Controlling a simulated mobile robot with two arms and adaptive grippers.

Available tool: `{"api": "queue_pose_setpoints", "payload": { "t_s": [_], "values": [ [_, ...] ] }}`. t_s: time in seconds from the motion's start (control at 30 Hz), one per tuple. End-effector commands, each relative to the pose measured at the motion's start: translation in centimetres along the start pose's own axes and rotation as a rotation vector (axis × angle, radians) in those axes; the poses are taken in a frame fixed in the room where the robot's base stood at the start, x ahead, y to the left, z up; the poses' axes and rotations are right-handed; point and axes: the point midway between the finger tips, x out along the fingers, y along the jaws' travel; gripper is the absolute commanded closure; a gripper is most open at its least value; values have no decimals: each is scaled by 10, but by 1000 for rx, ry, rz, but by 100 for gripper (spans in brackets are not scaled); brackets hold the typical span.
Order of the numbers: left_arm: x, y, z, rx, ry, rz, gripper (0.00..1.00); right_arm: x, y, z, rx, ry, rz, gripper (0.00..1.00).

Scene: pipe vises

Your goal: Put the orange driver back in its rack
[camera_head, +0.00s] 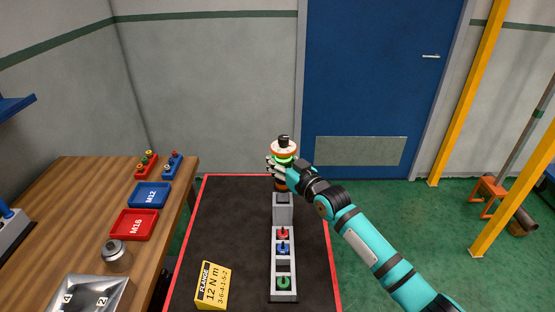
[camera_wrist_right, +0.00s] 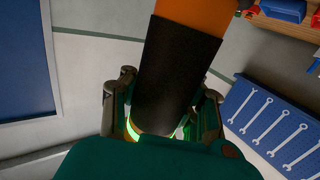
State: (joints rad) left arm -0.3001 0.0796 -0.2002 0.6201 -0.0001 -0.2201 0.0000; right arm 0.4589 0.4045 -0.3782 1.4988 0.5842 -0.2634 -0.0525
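The orange driver (camera_wrist_right: 178,70) is thick, with a wide black band; it fills the space between my finger pads in the right wrist view. In the head view its orange lower part (camera_head: 280,185) shows under my right gripper (camera_head: 283,166), which is shut on it. The grey rack (camera_head: 283,264) runs along the dark mat, with red (camera_head: 283,233), blue (camera_head: 283,248) and green (camera_head: 284,283) drivers standing in it. The orange driver is upright at the rack's far, raised block (camera_head: 283,212). I cannot tell whether it touches that block. My left gripper is out of view.
A wooden bench (camera_head: 60,200) on the left holds a red tray (camera_head: 134,224), a blue tray (camera_head: 150,195) and a metal bin (camera_head: 92,296). A yellow flange card (camera_head: 212,286) stands at the mat's front left. The dark mat (camera_head: 235,225) is otherwise clear beside the rack.

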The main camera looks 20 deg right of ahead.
Motion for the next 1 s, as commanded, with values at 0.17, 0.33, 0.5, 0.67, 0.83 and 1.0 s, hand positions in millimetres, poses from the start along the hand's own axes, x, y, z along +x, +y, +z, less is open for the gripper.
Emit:
{"api": "queue_pose_setpoints", "payload": {
  "t_s": [0.17,0.33,0.5,0.67,0.83,1.0],
  "values": [
    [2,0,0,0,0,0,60,0,0,-1,-1,8,0,100],
    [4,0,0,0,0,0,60,0,0,1,-1,8,0,100],
    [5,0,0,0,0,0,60,0,0,3,-1,8,0,100],
    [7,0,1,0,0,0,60,1,0,5,-1,8,0,100],
    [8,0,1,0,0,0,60,1,0,7,-1,8,0,100],
    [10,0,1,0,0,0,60,1,0,9,-1,8,0,100]
  ]
}}
